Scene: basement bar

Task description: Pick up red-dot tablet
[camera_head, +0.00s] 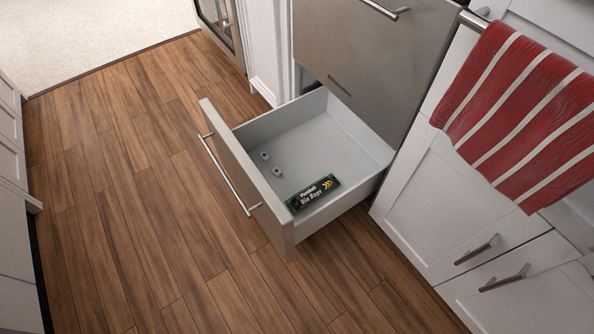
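Two small pale tablet-like items lie apart on the floor of an open drawer (325,137). One tablet-like item (265,156) is nearer the back left, close to the drawer front. The other tablet-like item (277,171) lies a little lower and to the right. Both have a darker middle, but they are too small to tell whether a dot is red. Neither of my grippers is in view.
A red-and-white striped towel (525,115) hangs at the right. The floor left of the drawer is clear.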

